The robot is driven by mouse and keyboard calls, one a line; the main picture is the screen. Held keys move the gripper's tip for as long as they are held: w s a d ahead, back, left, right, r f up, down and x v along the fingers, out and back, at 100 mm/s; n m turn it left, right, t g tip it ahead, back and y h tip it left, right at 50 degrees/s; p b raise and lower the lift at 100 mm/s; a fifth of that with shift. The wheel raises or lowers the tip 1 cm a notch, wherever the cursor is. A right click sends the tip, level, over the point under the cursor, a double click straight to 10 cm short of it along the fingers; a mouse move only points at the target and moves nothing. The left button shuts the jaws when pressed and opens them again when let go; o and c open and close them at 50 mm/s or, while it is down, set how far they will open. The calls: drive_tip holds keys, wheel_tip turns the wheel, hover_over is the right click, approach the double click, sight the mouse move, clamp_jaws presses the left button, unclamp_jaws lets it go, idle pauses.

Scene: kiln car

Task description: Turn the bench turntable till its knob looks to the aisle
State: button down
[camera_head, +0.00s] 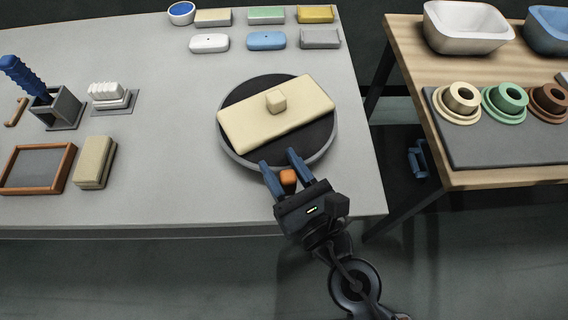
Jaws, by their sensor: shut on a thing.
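The bench turntable (238,98) is a round dark disc with a grey rim on the grey bench. A cream rectangular slab lies across it at a slant, with a small cream block on top. The orange knob (288,177) is at the turntable's near edge, on the side toward my arm. My gripper (280,164) reaches in from the lower right, and its two blue fingers are shut on the knob, one on each side. My fingers hide part of the near rim.
Several coloured soap-like blocks (266,40) line the bench's back. A slate frame (38,168), a cream block (94,162) and a brush holder (58,108) stand at left. A wooden table (405,50) with basins and ring-shaped pieces is at right, beyond a gap. The bench's front middle is clear.

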sight(290, 187)
drive_tip(key=shift+a, duration=0.2)
drive_tip(key=c, duration=1)
unclamp_jaws()
drive_tip(key=shift+o, duration=0.8)
drive_tip(key=shift+d, duration=0.1)
drive_tip(key=b+v, duration=0.3)
drive_tip(key=v, duration=0.3)
drive_tip(key=shift+s+f, duration=0.15)
drive_tip(key=shift+s, duration=0.1)
drive_tip(key=shift+s+d+b, duration=0.3)
drive_tip(key=shift+s+d, duration=0.05)
drive_tip(key=shift+s, duration=0.2)
